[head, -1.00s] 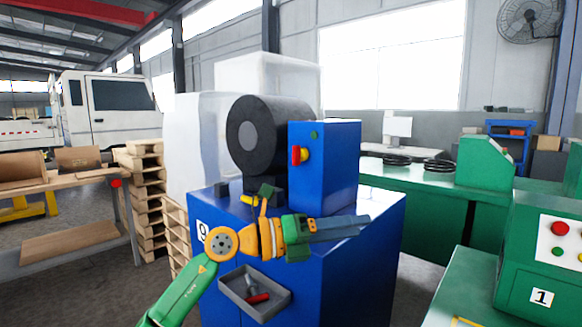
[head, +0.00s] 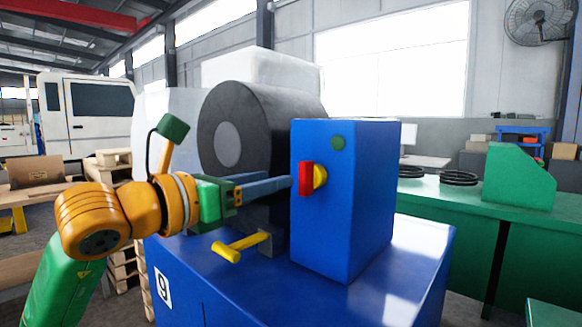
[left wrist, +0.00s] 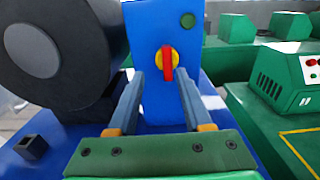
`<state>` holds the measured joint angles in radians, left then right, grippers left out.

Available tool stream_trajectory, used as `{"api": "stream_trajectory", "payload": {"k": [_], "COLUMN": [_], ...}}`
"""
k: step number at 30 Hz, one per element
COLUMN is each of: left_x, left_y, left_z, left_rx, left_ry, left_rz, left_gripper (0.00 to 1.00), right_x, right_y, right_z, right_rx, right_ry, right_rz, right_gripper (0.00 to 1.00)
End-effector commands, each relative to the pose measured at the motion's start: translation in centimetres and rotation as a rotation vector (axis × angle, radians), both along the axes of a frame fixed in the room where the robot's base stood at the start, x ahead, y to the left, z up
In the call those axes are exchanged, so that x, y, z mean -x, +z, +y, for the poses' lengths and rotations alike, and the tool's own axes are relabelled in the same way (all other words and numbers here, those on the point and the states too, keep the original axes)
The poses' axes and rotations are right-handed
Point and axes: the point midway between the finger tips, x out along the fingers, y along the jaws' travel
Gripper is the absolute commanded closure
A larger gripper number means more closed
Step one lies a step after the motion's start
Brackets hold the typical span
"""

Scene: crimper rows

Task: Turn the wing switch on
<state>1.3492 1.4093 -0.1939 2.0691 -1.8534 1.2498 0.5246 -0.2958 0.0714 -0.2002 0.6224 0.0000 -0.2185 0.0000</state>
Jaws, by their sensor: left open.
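The wing switch (head: 306,178) has a red wing on a yellow round base, on the front of a blue box (head: 345,200). In the left wrist view the wing switch (left wrist: 167,63) shows its red wing upright. My left gripper (head: 288,182) points at it from the left in the head view, its tips close to the wing. In the left wrist view my left gripper (left wrist: 160,76) is open, one finger low on either side of the switch, with nothing between them. Whether the fingers touch the wing I cannot tell. My right gripper is out of view.
A green round button (head: 338,143) sits above the switch. A big dark roll (head: 260,125) stands behind my left gripper. A yellow-handled lever (head: 240,247) sticks out below it. The blue machine top (head: 400,255) is bare at the right.

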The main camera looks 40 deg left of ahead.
Motion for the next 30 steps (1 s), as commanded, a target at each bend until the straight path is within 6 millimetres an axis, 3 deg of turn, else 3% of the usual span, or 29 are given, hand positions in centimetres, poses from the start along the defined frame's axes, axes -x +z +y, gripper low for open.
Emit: {"api": "stream_trajectory", "payload": {"k": [12,20,26,30], "left_x": [-6.6,-7.1,-7.1,-7.1], "left_y": [0.2,-0.1,-0.1,-0.1], "left_z": [-0.6,-0.6,-0.6,-0.6], "left_rx": [0.003,0.001,0.001,0.001], "left_ry": [-0.003,-0.002,-0.003,-0.003], "left_rz": [0.002,0.001,0.001,0.001], "left_gripper": [0.50,0.50,0.99,1.00], "right_x": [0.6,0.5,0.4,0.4], "right_y": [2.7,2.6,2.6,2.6], "right_z": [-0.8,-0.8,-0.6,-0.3], "right_rx": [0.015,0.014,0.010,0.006], "right_ry": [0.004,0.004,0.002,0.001], "right_rz": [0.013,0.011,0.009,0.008], "right_gripper": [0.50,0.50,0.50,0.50]}}
